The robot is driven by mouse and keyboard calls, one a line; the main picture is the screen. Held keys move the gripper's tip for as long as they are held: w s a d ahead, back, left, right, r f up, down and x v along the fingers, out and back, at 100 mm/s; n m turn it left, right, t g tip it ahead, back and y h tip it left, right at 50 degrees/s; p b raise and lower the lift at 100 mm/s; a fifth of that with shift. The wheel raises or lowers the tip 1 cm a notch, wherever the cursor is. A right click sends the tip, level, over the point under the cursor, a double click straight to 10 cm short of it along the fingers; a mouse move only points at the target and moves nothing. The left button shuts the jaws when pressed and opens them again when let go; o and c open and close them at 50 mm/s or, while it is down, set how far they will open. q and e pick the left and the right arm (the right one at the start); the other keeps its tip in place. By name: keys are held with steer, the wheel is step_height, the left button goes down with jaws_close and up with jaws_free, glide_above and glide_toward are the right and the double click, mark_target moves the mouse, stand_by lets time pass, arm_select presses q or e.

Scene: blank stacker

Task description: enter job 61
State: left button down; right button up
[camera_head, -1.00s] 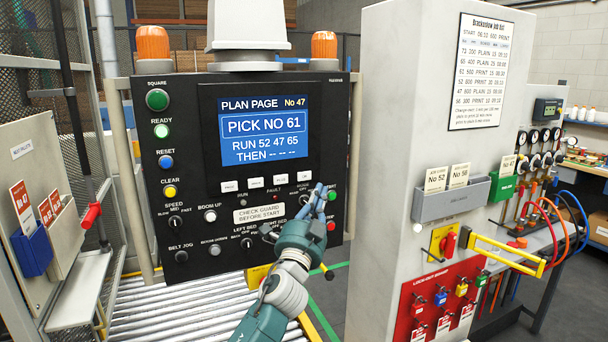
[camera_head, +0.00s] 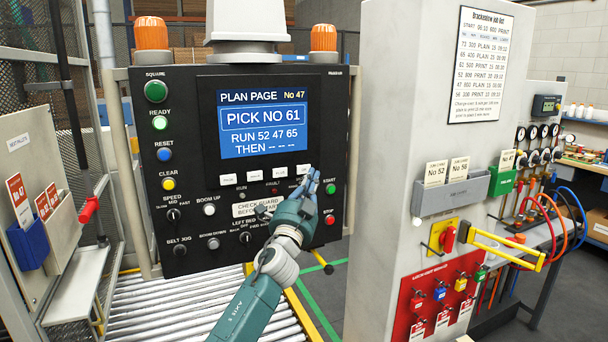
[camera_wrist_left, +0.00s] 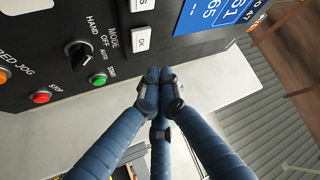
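The control panel (camera_head: 130,110) has a blue screen (camera_head: 264,122) reading "PLAN PAGE No 47", "PICK NO 61", "RUN 52 47 65", then dashes. A row of white keys runs below it; the rightmost (camera_head: 303,170) is marked OK in the left wrist view (camera_wrist_left: 141,40). My left gripper (camera_head: 312,176) has its fingertips just beside that key. In the left wrist view, the fingertips (camera_wrist_left: 157,78) are together and empty, a little below the OK key; contact is not visible. The green START button (camera_wrist_left: 97,80) is close by, left of the fingertips. My right gripper is out of view.
A mode knob (camera_wrist_left: 78,52) and red STOP button (camera_wrist_left: 41,97) are near the fingers. A white cabinet (camera_head: 400,130) at right bears a job list (camera_head: 482,65), card holder (camera_head: 453,187) and yellow handle (camera_head: 505,250). Rollers (camera_head: 165,300) lie below the panel.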

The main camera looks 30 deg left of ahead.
mark_target(310, 161)
arm_select(q)
steer(key=shift+w+a+b, duration=0.5)
steer(key=shift+w+a, duration=0.4)
steer(key=shift+a, duration=0.15)
stand_by(0.8)
steer(key=shift+w+a, duration=0.25)
steer(key=shift+a, duration=0.05)
steer(key=shift+w+a+r+b, duration=0.1)
steer(key=shift+w+a+b, duration=0.15)
steer(key=shift+b, duration=0.2)
stand_by(0.6)
steer(key=shift+s, duration=0.1)
steer(key=shift+s+d+p, duration=0.35)
steer(key=shift+s+d, duration=0.1)
steer(key=shift+d, duration=0.1)
steer(key=shift+s+d+p, duration=0.8)
steer(key=shift+s+d, duration=0.85)
steer(key=shift+d, duration=0.25)
